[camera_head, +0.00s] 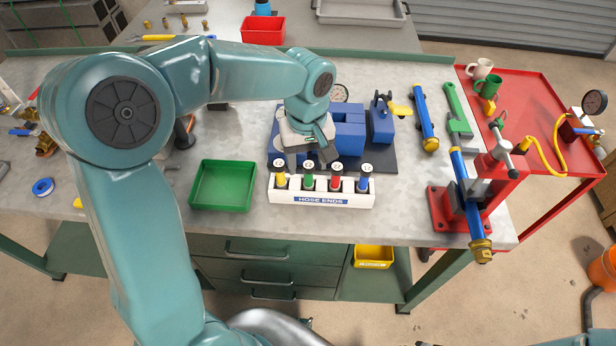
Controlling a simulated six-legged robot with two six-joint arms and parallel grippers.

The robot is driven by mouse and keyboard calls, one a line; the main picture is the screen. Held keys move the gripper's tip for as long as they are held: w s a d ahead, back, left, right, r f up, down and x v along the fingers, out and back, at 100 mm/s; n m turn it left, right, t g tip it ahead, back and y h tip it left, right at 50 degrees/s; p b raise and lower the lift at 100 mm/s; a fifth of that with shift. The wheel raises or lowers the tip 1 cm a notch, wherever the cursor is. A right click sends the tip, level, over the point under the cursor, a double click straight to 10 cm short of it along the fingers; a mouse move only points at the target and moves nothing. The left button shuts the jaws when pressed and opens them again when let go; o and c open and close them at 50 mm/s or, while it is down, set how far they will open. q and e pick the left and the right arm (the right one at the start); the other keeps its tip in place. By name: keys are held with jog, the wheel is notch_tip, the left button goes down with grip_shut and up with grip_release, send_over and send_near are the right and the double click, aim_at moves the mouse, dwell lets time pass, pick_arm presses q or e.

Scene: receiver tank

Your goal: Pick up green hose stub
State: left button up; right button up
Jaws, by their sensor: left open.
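The green hose stub (308,183) stands upright in a white rack (345,199) labelled HOSE ENDS, second from the left. A yellow stub (281,182) is on its left; a red stub (335,184) and a blue stub (364,182) are on its right. My left gripper (307,161) points down over the rack, near the tops of the yellow and green stubs. It is open and holds nothing that I can see. The exact gap between its fingers and the green stub is hard to tell. My right gripper is not in view.
A green tray (224,186) lies left of the rack. A blue pump unit (349,128) stands close behind the rack. A red vise (486,185) with a blue tube is at the right bench end. The bench between rack and vise is clear.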

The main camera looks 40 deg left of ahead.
aim_at(309, 180)
pick_arm(q)
jog(key=f, duration=0.2)
jog(key=shift+d+f, duration=0.2)
jog(key=shift+f, duration=0.2)
jog(key=shift+a+f, duration=0.1)
jog(key=shift+f, duration=0.3)
grip_shut()
jog(key=shift+r, duration=0.15)
